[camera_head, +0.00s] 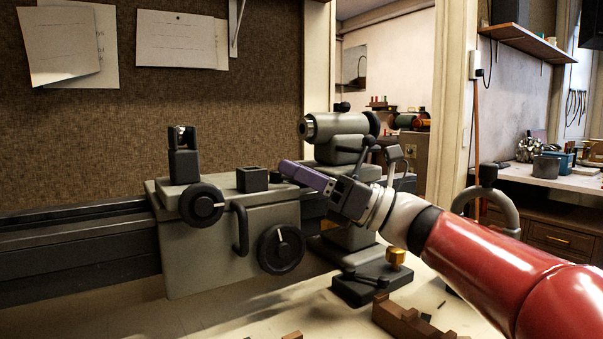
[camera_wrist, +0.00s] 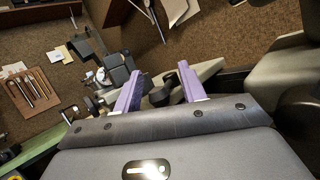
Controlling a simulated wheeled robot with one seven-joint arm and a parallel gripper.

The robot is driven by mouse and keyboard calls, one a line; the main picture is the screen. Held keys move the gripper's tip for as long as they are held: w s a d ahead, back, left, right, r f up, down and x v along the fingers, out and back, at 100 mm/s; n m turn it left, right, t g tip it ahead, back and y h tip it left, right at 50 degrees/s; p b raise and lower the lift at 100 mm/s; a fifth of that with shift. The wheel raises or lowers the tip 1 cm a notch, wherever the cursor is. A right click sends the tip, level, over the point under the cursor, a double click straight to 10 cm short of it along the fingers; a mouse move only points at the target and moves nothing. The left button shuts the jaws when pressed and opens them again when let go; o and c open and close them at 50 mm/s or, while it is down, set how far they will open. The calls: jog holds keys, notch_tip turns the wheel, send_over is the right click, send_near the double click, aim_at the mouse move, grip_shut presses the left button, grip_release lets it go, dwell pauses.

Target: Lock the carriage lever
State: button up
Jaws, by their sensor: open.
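The grey carriage (camera_head: 225,254) sits on the dark lathe bed, with two black handwheels on its front. A bent dark handle (camera_head: 240,230) stands between the wheels; I cannot tell for sure whether it is the carriage lever. My gripper (camera_head: 288,168), with purple fingers, is over the carriage's right end, short of the tailstock. In the wrist view the fingers (camera_wrist: 159,76) are apart with nothing gripped. A dark rounded knob (camera_wrist: 160,95) shows between them, a little beyond; its contact with the fingers is not clear. My fingers partly hide the carriage top's right end.
The grey tailstock (camera_head: 340,125) with black levers stands close behind my gripper. A toolpost (camera_head: 183,155) and a small dark block (camera_head: 252,179) rise from the carriage. A dark base with a brass knob (camera_head: 396,257) and a brown wooden rack (camera_head: 410,318) lie in front.

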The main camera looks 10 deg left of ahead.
jog(key=v, duration=0.7)
jog(key=shift+d+b, duration=0.35)
jog(key=shift+b, duration=0.1)
jog(key=shift+s+f, duration=0.1)
jog(key=shift+f, duration=0.1)
